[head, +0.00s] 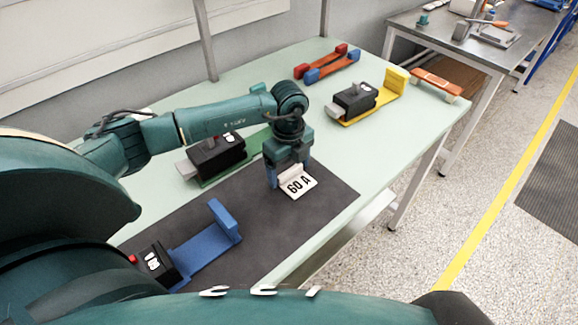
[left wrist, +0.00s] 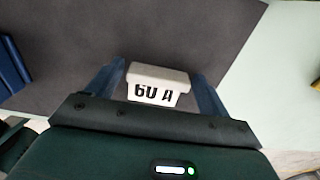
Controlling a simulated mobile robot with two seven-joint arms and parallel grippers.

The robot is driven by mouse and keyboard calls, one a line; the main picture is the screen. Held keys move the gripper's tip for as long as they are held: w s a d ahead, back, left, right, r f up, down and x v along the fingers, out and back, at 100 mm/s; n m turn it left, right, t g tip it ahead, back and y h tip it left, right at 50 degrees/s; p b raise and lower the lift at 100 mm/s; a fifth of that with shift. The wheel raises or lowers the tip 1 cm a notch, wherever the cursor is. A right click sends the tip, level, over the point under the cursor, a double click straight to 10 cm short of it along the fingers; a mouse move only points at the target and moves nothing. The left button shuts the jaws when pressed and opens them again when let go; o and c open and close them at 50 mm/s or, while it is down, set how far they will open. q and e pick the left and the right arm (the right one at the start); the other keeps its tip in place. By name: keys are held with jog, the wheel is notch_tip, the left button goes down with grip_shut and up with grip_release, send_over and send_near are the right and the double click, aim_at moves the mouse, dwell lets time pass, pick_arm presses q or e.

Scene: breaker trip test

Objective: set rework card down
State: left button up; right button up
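The rework card (head: 297,184) is white with "60 A" in black and a raised pale block at its back. It is at the right part of the dark grey mat (head: 325,196), low over it or touching it; I cannot tell which. My left gripper (head: 288,172) points down with its blue fingers on both sides of the block, shut on it. In the left wrist view the card (left wrist: 158,85) sits between the fingertips of my left gripper (left wrist: 158,70). My right gripper is not in view.
A blue holder (head: 205,253) with a black breaker (head: 155,262) lies at the mat's front left. A green holder with a breaker (head: 217,158) is behind the mat. A yellow holder (head: 393,92), red and blue holders (head: 325,66) and an orange one (head: 436,82) stand farther back.

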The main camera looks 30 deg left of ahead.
aim_at(289, 169)
pick_arm(q)
jog(key=shift+o, duration=0.8)
jog(key=shift+r, duration=0.1)
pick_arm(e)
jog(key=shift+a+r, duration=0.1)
pick_arm(q)
jog(key=shift+r, duration=0.25)
notch_tip(289, 169, up, 12)
jog(key=b, duration=0.1)
jog(key=shift+f, duration=0.15)
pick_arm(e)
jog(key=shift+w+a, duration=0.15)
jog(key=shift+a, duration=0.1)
